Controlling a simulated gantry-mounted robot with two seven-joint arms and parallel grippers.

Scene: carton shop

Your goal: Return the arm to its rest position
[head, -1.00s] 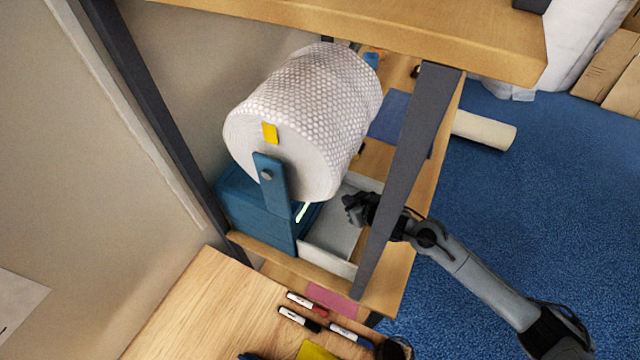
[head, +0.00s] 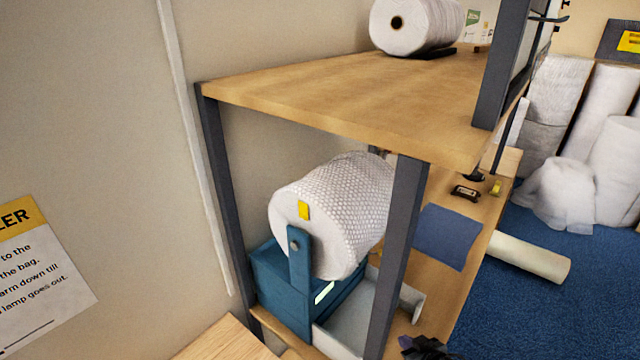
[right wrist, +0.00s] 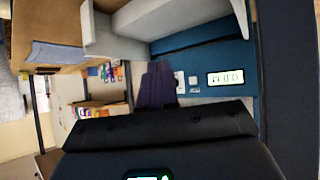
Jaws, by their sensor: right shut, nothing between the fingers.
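My right gripper (head: 425,348) shows only in part, dark grey, at the bottom edge of the head view. It is to the right of the shelf's dark front post and the white tray. In the right wrist view its fingers (right wrist: 157,85) are together with nothing between them, in front of the blue machine (right wrist: 205,66) with a lit display (right wrist: 226,78). The rest of my right arm is out of the head view. My left gripper is in neither view.
The blue machine carries a bubble-wrap roll (head: 335,215) on the lower shelf. The white tray (head: 345,332) is at its front. The dark post (head: 398,255) and upper wooden shelf (head: 380,100) stand close by. A cardboard tube (head: 530,257) lies right, over blue carpet.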

